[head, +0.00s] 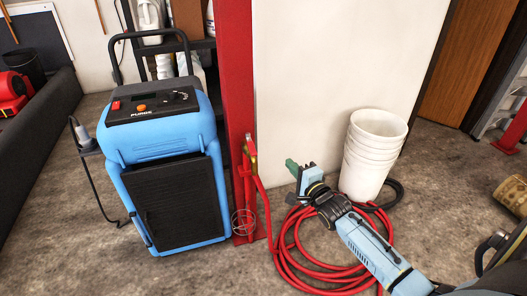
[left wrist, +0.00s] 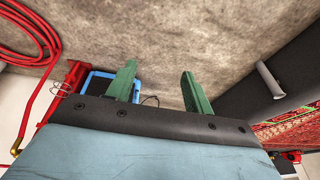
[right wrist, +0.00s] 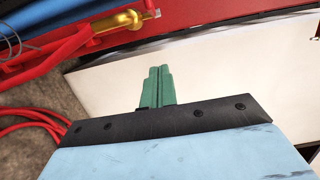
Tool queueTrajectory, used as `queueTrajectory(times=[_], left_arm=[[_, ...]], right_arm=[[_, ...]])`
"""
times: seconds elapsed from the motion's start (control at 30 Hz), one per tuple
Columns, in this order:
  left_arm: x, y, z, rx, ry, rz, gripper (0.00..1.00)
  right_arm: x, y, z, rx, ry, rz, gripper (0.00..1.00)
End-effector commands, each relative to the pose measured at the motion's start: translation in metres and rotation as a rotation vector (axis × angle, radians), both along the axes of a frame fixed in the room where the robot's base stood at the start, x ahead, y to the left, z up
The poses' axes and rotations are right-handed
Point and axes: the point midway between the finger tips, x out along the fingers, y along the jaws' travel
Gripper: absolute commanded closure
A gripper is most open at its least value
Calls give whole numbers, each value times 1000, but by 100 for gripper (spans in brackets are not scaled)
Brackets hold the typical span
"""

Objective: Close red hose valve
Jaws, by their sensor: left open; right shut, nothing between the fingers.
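The red hose valve (head: 251,146) with its brass body sits atop a red standpipe (head: 243,185) against the red post (head: 234,60) in the head view. In the right wrist view the brass fitting (right wrist: 118,24) shows at the top, beside red pipes. My right gripper (head: 291,165) is shut and empty, to the right of the valve and apart from it; its green fingers also show in the right wrist view (right wrist: 158,70). My left gripper (left wrist: 158,68) is open and empty over bare floor in the left wrist view, and is outside the head view.
A blue machine (head: 160,140) stands just left of the standpipe. A coiled red hose (head: 290,265) lies on the floor under my right arm. Stacked white buckets (head: 373,155) stand by the white wall (head: 340,55). Concrete floor (head: 90,240) is clear at the front left.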

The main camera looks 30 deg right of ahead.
Motion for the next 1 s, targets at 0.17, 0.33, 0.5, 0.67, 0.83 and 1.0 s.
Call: queueTrajectory(times=[0.17,0.33,0.5,0.67,0.83,1.0], left_arm=[[-5,-4,16,-12,-13,1,48],[17,-17,35,-53,-163,-14,48],[47,-29,49,-92,-334,-33,48],[71,-39,65,-130,-493,-49,48],[93,-50,85,-172,-662,-65,48],[109,-60,109,-215,-830,-79,48]], right_arm=[[19,-1,-1,-1,-3,1,100],[47,-3,-2,-3,-3,1,100],[63,-4,-2,-3,0,1,100],[77,-5,-2,-2,1,1,100],[91,-6,-2,-4,0,1,100],[100,6,-3,0,1,3,100]])
